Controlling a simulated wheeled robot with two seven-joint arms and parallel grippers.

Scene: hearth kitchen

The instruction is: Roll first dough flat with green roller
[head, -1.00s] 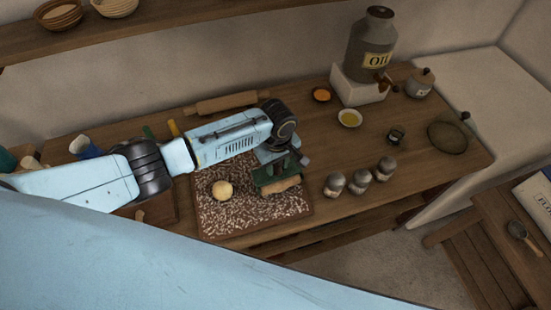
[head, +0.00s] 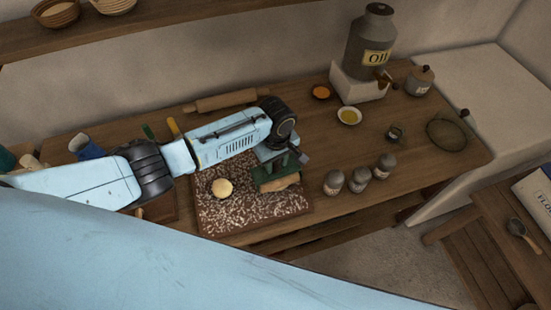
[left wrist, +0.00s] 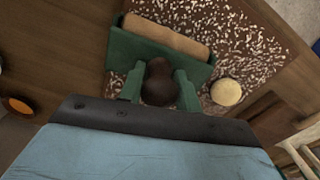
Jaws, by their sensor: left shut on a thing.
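The green roller (head: 276,171) has a green frame and a tan wooden cylinder. It sits at the right part of the flour-dusted board (head: 234,226). My left gripper (head: 281,158) is over it. In the left wrist view my left gripper (left wrist: 160,88) is shut on the roller's dark handle, with the green frame (left wrist: 126,48) and tan cylinder (left wrist: 166,37) beyond. A round pale dough ball (head: 222,188) lies on the board left of the roller, apart from it; it also shows in the left wrist view (left wrist: 226,92). Whether dough lies under the roller is hidden. My right gripper is not in view.
A rolling pin (head: 227,101) lies at the back of the table. Several shakers (head: 358,180) stand just right of the board.

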